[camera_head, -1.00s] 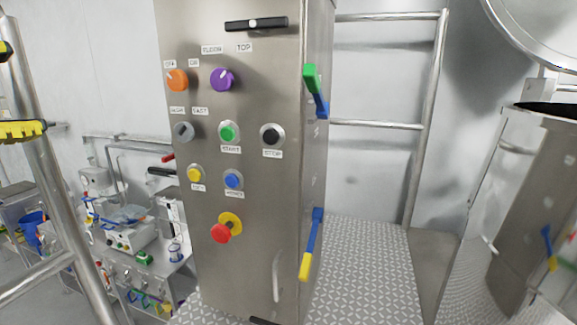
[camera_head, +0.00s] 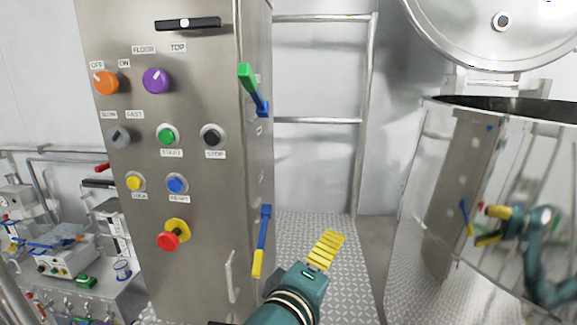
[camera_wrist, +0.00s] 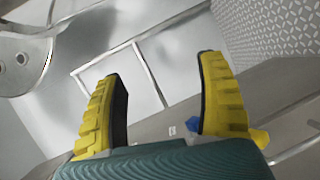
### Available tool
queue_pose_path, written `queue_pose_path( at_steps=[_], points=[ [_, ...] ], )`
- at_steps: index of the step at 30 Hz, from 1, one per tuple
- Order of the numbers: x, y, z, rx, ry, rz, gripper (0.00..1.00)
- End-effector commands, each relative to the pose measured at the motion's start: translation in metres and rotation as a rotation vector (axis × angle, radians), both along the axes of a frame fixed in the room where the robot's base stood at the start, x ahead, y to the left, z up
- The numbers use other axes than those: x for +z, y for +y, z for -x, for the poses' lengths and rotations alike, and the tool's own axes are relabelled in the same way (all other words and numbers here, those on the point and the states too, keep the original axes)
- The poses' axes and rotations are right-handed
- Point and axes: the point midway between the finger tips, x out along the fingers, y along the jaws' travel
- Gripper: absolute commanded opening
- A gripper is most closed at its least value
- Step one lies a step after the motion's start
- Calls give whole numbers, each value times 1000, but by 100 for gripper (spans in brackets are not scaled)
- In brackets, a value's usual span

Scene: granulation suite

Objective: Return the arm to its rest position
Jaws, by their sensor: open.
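My gripper (camera_head: 327,250) is in the lower middle of the head view, in front of the platform floor and right of the control cabinet. In the wrist view its two yellow fingers (camera_wrist: 160,108) stand wide apart with nothing between them. My teal wrist shows below the fingers in both views. The steel control cabinet (camera_head: 215,235) fills the left middle of the head view, with knobs, push buttons and a red emergency stop (camera_head: 168,242).
A green and blue handle (camera_head: 254,90) and a blue and yellow handle (camera_head: 262,242) stick out from the cabinet's right side. A steel vessel (camera_head: 440,185) stands at right, reflecting my arm. A rail frame (camera_head: 365,130) stands behind. A lab bench (camera_head: 100,285) is at left.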

Motion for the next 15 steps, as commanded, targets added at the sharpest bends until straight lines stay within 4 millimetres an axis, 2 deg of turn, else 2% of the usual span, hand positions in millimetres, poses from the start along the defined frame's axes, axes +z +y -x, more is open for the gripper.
queue_pose_path(
  at_steps=[1,3,6,9,11,12,15],
  points=[
    [-9,-27,16,-7,-68,-91,73],
    [-13,-50,40,9,-182,-237,73],
    [-5,-65,76,68,-357,-451,73],
    [17,-59,113,176,-528,-666,73],
    [37,-43,133,270,-621,-802,73],
    [55,-33,147,339,-682,-892,73],
    [87,-13,172,479,-783,-1091,73]
  ],
)
